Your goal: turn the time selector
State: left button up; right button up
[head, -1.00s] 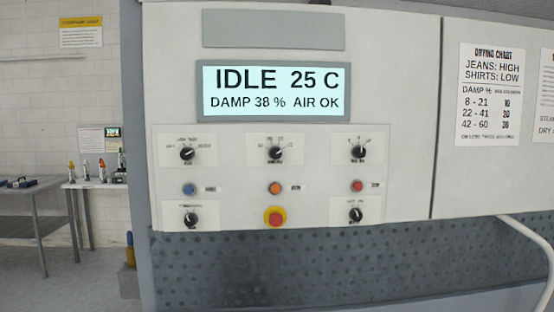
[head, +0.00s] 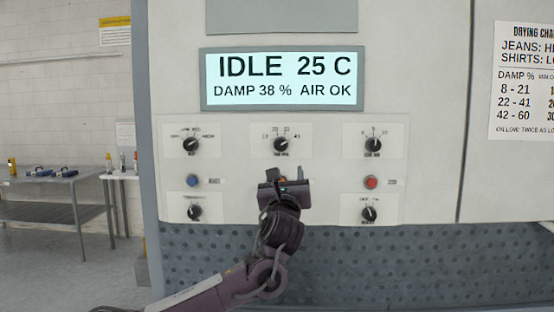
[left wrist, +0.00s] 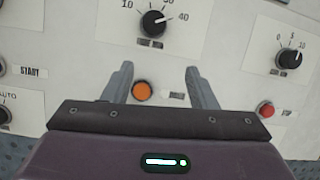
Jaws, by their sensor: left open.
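The black middle knob of the top row (head: 281,145) has a scale from 10 to 40 and seems to be the time selector; its label is too blurred to read. In the left wrist view the knob (left wrist: 154,23) has its white pointer towards 40. My left gripper (head: 283,176) is in front of the panel, just below that knob in the head view. In the left wrist view its open fingers (left wrist: 158,72) are apart and empty, with the knob beyond the tips. My right gripper is not in view.
An orange button (left wrist: 143,91) shows between the fingers. A red button (head: 370,182) and a blue button (head: 193,182) sit to the sides. Other knobs are at the top left (head: 191,145), top right (head: 373,146) and below. The display (head: 283,80) reads IDLE.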

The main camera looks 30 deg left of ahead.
aim_at(281, 147)
pick_arm(q)
jog(key=shift+m, duration=0.3)
jog(key=w+a+r+p, duration=0.2)
jog(key=r, duration=0.1)
jog(key=w+a+r+p, duration=0.1)
jog(key=a+r+p, duration=0.1)
jog(key=shift+w+r, duration=0.15)
jog(key=shift+w, duration=0.15)
jog(key=shift+w+a+y+p, duration=0.25)
jog(key=shift+w+y+p, duration=0.05)
jog(key=shift+w, duration=0.25)
